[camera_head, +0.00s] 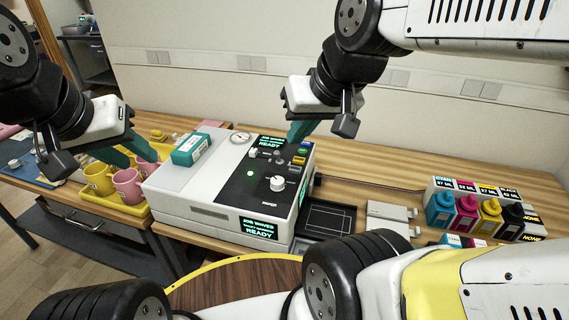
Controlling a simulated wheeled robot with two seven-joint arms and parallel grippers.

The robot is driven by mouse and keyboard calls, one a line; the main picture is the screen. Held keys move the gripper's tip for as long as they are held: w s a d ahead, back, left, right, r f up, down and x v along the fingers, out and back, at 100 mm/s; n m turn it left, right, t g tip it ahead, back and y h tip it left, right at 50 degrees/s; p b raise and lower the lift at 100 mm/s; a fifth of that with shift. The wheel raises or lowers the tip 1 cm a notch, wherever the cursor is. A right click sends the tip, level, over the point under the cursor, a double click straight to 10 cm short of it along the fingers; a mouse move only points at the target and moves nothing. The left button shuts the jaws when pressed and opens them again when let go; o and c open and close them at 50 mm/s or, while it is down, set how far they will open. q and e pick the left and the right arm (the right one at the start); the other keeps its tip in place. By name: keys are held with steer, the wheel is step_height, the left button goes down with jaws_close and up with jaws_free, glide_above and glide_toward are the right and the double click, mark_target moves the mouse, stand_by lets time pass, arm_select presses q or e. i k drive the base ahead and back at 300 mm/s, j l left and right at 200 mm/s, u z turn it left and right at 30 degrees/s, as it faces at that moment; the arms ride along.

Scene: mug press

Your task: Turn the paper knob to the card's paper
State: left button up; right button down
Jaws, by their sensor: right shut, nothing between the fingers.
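The white round knob (277,184) sits on the black control panel (235,188) of a white press (190,205), above the word PAPER. Its pointer setting is too small to read. A screen (258,228) on the press front shows JOB WAVES and READY; its middle line is too small to read. I cannot make out a separate job card. My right gripper (293,138) is shut and empty, above the back of the panel and apart from the knob. My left gripper (135,158) has its teal fingers spread, near the mugs left of the press.
A yellow mug (97,180) and pink mug (127,187) stand in a yellow tray (128,209). A teal box (190,149) lies on the press. A dark tray (328,217) is to its right, with ink bottles (465,215) further right. Wooden tabletop behind is clear.

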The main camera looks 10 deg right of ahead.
mark_target(276, 183)
steer(key=z, duration=3.05)
steer(key=u, duration=2.9)
steer(key=k+u, duration=0.3)
steer(key=k, duration=0.2)
